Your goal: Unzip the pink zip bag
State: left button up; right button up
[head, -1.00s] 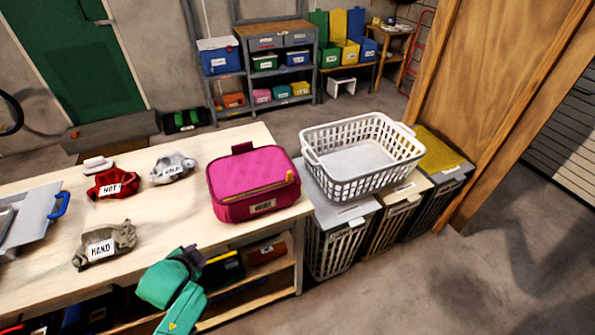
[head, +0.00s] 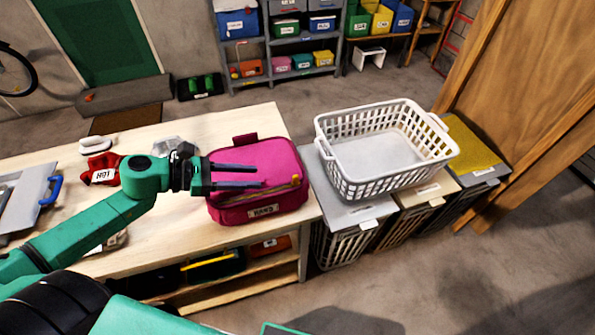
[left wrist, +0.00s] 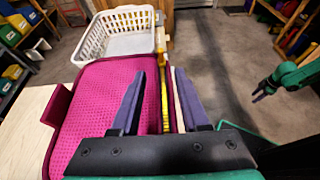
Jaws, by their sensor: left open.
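The pink zip bag (head: 275,157) sits upright on the wooden table near its right end, lid down. A yellow zip (head: 285,187) runs along its front upper edge, with a label below it. My left gripper (head: 258,177) is open and empty, over the front part of the bag. In the left wrist view the yellow zip (left wrist: 164,95) runs between my left fingers (left wrist: 160,72); I cannot tell whether they touch it. My right gripper (left wrist: 262,92) hangs away at the right of that view, too small to read its opening.
A white laundry basket (head: 385,155) stands on lidded hampers right of the table (head: 165,225). Labelled cloth items, including a red one (head: 103,170), and a grey tray (head: 25,195) lie to the left. Shelves with bins (head: 283,30) stand at the back. Floor at the front right is clear.

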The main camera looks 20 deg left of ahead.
aim_at(295, 176)
pick_arm(q)
jog(key=shift+w+d+f, duration=0.15)
jog(key=shift+d, duration=0.45)
jog(key=shift+w+d+f, duration=0.15)
jog(key=shift+d, duration=0.45)
jog(key=shift+w+d+f, duration=0.3)
jog(key=shift+w+d, duration=0.25)
jog(key=shift+w, duration=0.05)
jog(key=x, duration=0.2)
jog(key=p+x, duration=0.1)
jog(key=x, duration=0.2)
jog(key=shift+w+a, duration=0.15)
jog(key=shift+w, duration=0.1)
jog(key=shift+p+x, duration=0.55)
jog(key=shift+x, duration=0.65)
jog(key=shift+d+f, duration=0.35)
jog(key=shift+d, duration=0.15)
jog(key=shift+a, duration=0.1)
grip_shut()
pick_arm(e)
jog(key=shift+s+r, duration=0.75)
jog(key=shift+r, duration=0.1)
